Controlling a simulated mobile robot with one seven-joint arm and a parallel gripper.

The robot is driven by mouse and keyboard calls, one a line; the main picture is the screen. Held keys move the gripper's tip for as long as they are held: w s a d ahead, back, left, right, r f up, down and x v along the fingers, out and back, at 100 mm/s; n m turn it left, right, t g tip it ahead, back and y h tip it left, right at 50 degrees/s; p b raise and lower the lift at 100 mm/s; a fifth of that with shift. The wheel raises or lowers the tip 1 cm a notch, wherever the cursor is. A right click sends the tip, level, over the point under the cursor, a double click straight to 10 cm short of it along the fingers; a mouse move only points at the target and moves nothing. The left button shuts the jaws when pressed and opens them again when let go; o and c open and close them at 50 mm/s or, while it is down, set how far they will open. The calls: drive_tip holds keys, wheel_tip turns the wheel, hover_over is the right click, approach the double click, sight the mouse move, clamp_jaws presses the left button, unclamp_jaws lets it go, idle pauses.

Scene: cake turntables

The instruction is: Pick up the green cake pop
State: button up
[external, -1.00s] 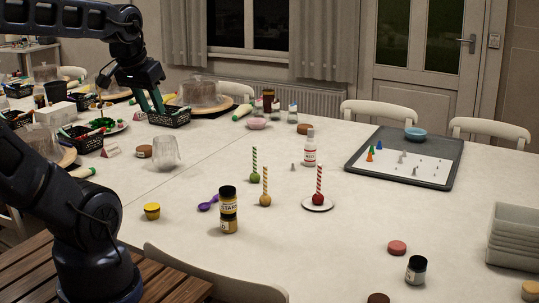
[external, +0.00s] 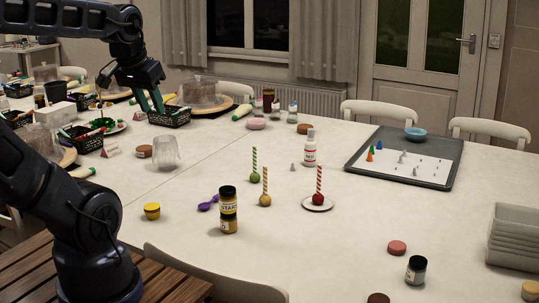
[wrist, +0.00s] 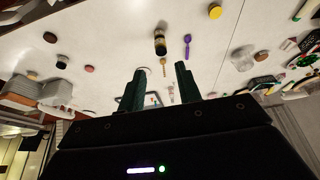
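The green cake pop (external: 254,177) stands upright, ball down, on the white table, with a green striped stick rising from it. A yellow cake pop (external: 265,200) stands just in front of it. A red cake pop (external: 318,199) stands on a small white plate to the right. My gripper (external: 151,105) is at the upper left, in front of a black basket in the picture and well apart from the green cake pop. In the wrist view my gripper (wrist: 160,68) is open with nothing held between its fingers. I cannot make out the green cake pop there.
A clear upturned cup (external: 166,152) stands farther left. A white bottle (external: 310,148) stands behind the red pop. A dark tray (external: 449,174) is at right.

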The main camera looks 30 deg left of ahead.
drive_tip(key=shift+o, duration=0.5)
drive_tip(key=m+g+h, duration=0.2)
drive_tip(key=m+h, duration=0.2)
drive_tip(key=m, duration=0.8)
hover_over(255, 173)
drive_tip(key=f, duration=3.7)
drive_tip(key=shift+w+a+f, duration=0.1)
drive_tip(key=shift+w+a, duration=0.05)
drive_tip(key=shift+w, duration=0.15)
drive_tip(key=shift+c, duration=0.5)
